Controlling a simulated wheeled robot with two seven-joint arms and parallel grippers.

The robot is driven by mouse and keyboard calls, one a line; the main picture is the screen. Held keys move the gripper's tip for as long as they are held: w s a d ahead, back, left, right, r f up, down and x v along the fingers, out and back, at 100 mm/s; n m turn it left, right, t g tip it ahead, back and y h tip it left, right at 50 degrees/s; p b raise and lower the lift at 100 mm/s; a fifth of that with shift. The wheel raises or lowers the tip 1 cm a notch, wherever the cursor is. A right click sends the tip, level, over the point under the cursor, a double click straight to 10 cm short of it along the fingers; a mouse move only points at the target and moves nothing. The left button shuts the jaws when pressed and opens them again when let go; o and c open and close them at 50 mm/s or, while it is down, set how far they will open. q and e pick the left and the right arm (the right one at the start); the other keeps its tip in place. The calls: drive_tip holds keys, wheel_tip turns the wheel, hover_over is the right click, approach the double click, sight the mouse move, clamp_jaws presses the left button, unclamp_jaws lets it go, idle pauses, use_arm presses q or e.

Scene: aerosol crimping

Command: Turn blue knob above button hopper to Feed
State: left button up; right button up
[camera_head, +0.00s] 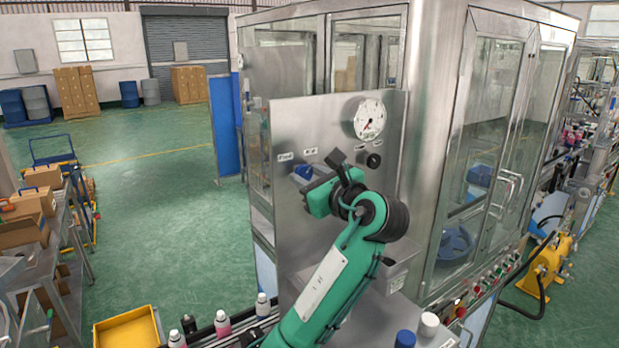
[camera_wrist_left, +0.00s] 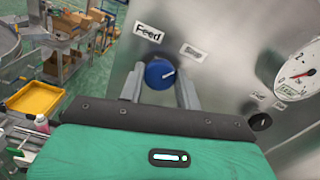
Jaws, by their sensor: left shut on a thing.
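The blue knob (camera_head: 302,171) is on the metal panel, and it also shows in the left wrist view (camera_wrist_left: 160,74). Its white pointer line points right and slightly up in the wrist view, not at the Feed label (camera_wrist_left: 149,31), which is above and left of it. A second label (camera_wrist_left: 194,51) is up and right of the knob, its text hard to read. My left gripper (camera_head: 305,179) is at the panel, with one grey finger on each side of the knob, shut on it. My right gripper is not in view.
A round gauge (camera_head: 369,118) and a black knob (camera_head: 374,160) are on the same panel, right of the blue knob. Bottles (camera_head: 222,322) stand on a conveyor below, near a yellow tray (camera_head: 127,329). A glass-doored machine (camera_head: 485,150) stands at the right.

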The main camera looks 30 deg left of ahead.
use_arm(q)
drive_tip(key=n+b, duration=0.1)
drive_tip(key=n, duration=0.3)
drive_tip(key=shift+f+b, duration=0.15)
drive_tip(key=shift+b, duration=0.15)
drive_tip(key=n+b, duration=0.2)
drive_tip(key=n, duration=0.2)
drive_tip(key=n+b, duration=0.3)
drive_tip(key=n, duration=0.2)
drive_tip(key=shift+f, duration=0.15)
drive_tip(key=shift+n+b, duration=1.2)
drive_tip(key=shift+n, duration=0.5)
drive_tip(key=o, duration=1)
drive_tip(key=shift+c, duration=0.2)
drive_tip(key=shift+a, duration=0.1)
